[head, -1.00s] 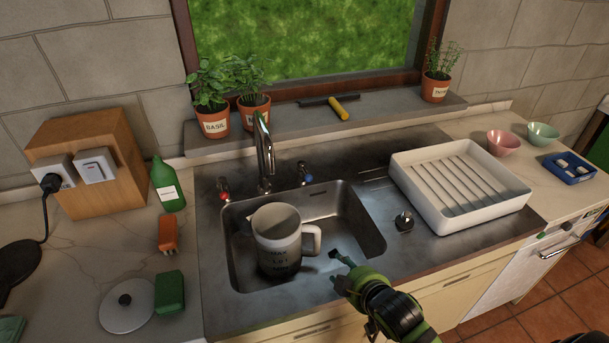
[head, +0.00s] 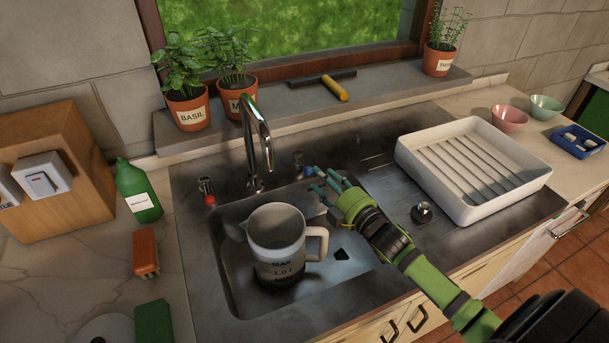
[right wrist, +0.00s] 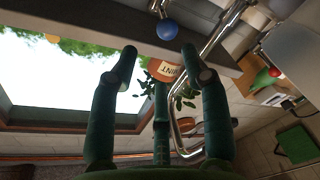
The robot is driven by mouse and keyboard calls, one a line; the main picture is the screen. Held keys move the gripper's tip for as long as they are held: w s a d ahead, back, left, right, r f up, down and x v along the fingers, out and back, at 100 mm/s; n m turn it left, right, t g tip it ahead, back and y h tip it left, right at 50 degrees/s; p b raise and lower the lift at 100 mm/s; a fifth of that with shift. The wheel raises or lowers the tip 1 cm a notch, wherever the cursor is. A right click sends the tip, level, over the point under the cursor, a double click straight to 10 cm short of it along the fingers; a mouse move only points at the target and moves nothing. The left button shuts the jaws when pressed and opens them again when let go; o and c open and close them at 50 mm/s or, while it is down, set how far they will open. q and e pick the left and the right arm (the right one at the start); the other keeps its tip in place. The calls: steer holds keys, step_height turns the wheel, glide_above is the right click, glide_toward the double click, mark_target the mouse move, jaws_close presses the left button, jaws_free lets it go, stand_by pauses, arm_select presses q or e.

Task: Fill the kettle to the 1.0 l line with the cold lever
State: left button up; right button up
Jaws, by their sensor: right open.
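The kettle (head: 275,245), a pale jug with "MAX" and "1.0 l" marks, stands upright in the sink basin with its handle to the right. No water shows inside it. The tap (head: 254,140) rises behind it, and no stream is visible. The cold lever (head: 308,171) has a blue tip; its blue ball (right wrist: 167,29) shows beyond my fingertips in the right wrist view. The red-tipped lever (head: 207,197) is left of the tap. My right gripper (head: 326,184) is open and empty, close to the blue lever; contact cannot be told. My left gripper is not in view.
A white drying rack (head: 470,175) stands right of the sink, with a stopper (head: 422,211) before it. Potted herbs and a yellow-handled squeegee (head: 335,88) are on the sill.

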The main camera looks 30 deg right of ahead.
mark_target(311, 173)
steer(key=shift+s+f+b, duration=0.15)
steer(key=shift+f+b, duration=0.5)
steer(key=shift+f, duration=0.3)
steer(key=w, duration=0.2)
steer(key=w+p, duration=0.1)
steer(key=w, duration=0.1)
steer(key=w+a, duration=0.1)
steer(key=w, duration=0.1)
steer(key=shift+w, duration=0.15)
steer(key=shift+w+p, duration=0.3)
steer(key=shift+w, duration=0.15)
jaws_close()
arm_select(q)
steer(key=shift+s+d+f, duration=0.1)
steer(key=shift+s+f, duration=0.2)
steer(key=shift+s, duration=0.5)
arm_select(e)
steer(key=shift+s, duration=0.1)
